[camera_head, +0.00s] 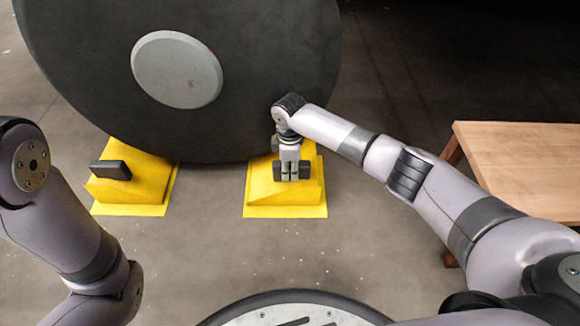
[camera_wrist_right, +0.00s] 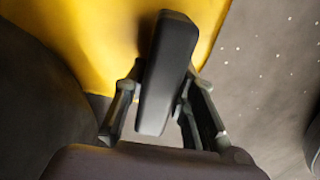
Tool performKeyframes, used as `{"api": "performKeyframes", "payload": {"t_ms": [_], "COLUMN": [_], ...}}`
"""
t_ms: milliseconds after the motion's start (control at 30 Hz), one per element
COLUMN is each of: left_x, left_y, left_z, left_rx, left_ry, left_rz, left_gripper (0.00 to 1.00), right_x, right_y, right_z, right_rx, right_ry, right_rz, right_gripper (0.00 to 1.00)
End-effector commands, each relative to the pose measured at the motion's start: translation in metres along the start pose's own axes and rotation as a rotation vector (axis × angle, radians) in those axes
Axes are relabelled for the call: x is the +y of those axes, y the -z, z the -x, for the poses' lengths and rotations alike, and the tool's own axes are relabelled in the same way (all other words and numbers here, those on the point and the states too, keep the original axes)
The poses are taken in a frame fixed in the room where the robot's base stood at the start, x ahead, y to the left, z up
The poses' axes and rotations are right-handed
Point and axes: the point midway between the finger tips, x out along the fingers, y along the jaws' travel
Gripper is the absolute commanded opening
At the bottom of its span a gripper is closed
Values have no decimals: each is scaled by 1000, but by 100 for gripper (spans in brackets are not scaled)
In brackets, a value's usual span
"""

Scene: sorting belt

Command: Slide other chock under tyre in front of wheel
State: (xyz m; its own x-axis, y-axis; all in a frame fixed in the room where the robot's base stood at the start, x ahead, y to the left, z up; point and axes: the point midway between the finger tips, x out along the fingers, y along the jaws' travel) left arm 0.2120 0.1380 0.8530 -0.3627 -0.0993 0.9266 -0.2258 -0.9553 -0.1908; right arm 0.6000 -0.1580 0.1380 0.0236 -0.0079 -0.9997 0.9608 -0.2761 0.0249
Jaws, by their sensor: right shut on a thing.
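The large dark tyre (camera_head: 258,55) with a pale hub (camera_head: 176,69) stands at the top left of the head view. A yellow chock with a black handle (camera_wrist_right: 168,72) sits at the right side of the tyre; its yellow body (camera_head: 284,198) rests on a flat yellow base, close against the tyre. My right gripper (camera_head: 292,172) is shut on that handle, one finger on each side in the wrist view. The exact contact between this chock and the tyre is hidden by the gripper. A second yellow chock (camera_head: 135,189) sits at the tyre's left side, its handle free. My left gripper is out of view.
A wooden table (camera_head: 520,165) stands at the right, beyond my right arm. The grey floor (camera_head: 215,245) in front of and between the chocks is clear. The tyre looms close beside the right gripper, at the left of the wrist view.

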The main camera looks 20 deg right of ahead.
Motion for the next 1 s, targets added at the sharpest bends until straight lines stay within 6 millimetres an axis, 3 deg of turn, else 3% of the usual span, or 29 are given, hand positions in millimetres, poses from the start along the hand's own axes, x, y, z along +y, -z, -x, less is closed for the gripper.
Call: {"api": "performKeyframes", "payload": {"t_ms": [267,300,600,1000], "left_x": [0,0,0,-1], "left_y": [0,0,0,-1], "left_z": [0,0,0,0], "left_rx": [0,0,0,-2], "left_ry": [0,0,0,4], "left_rz": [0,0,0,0], "left_gripper": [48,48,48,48], "right_x": [1,0,0,-1], "right_y": [0,0,0,-1], "right_z": [-3,-3,-3,2], "right_rx": [1,1,0,-1], "right_ry": [-4,-4,-1,1], "right_rz": [-1,-1,0,0], "right_gripper": [0,27,47,48]}}
